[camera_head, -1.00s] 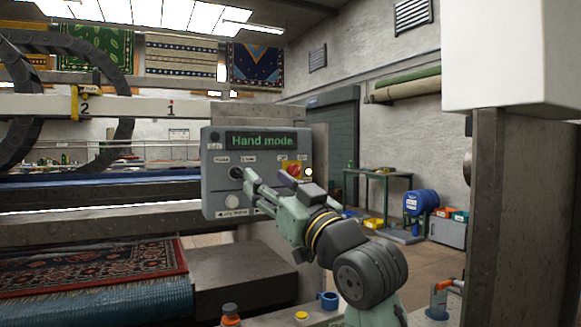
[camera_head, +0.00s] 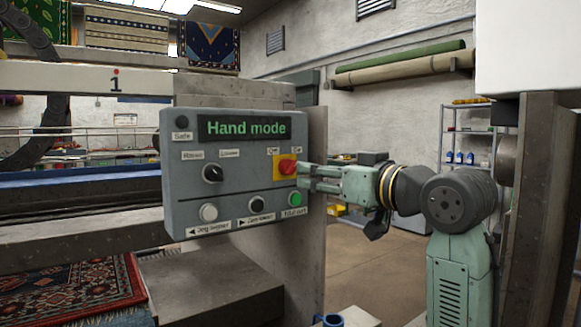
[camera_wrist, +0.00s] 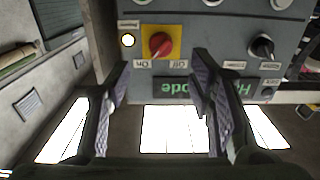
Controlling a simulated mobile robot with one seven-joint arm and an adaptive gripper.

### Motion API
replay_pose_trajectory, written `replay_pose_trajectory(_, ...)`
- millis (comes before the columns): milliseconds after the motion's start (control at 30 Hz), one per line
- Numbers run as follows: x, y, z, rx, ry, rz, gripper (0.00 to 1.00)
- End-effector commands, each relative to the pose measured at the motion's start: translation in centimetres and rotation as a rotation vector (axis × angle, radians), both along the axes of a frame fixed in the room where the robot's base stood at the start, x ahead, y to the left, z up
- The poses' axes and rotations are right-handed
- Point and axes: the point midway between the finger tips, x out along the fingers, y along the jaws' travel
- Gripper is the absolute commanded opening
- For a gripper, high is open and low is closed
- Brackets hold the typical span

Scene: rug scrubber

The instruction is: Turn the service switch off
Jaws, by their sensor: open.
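The service switch appears to be the red rotary knob (camera_head: 287,166) on a yellow plate, at the right side of the grey control panel (camera_head: 230,228). Labels reading Off and On sit above it. In the wrist view the red knob (camera_wrist: 160,44) shows upside down, its handle slanted; I cannot tell surely which label it points to. My gripper (camera_head: 304,178) is open and empty, its fingertips near the knob's right side in the head view. In the wrist view the knob lies ahead between the fingers (camera_wrist: 155,85), apparently apart from both.
The panel display (camera_head: 242,128) reads Hand mode. A black selector knob (camera_head: 212,173), a white button (camera_head: 208,212), a black button (camera_head: 257,204) and a green button (camera_head: 295,198) are close by. A lit lamp (camera_wrist: 127,40) sits beside the switch. A concrete pillar (camera_head: 540,200) stands right.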

Motion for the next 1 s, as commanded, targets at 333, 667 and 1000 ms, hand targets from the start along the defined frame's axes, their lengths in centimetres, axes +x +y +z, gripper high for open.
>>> replay_pose_trajectory(333,5.2,4.0,0.2,0.000,0.001,0.003,0.49)
replay_pose_trajectory(667,7.0,5.3,0.0,0.000,0.000,0.002,0.49)
replay_pose_trajectory(1000,7.0,5.2,0.0,0.001,-0.001,0.002,0.39)
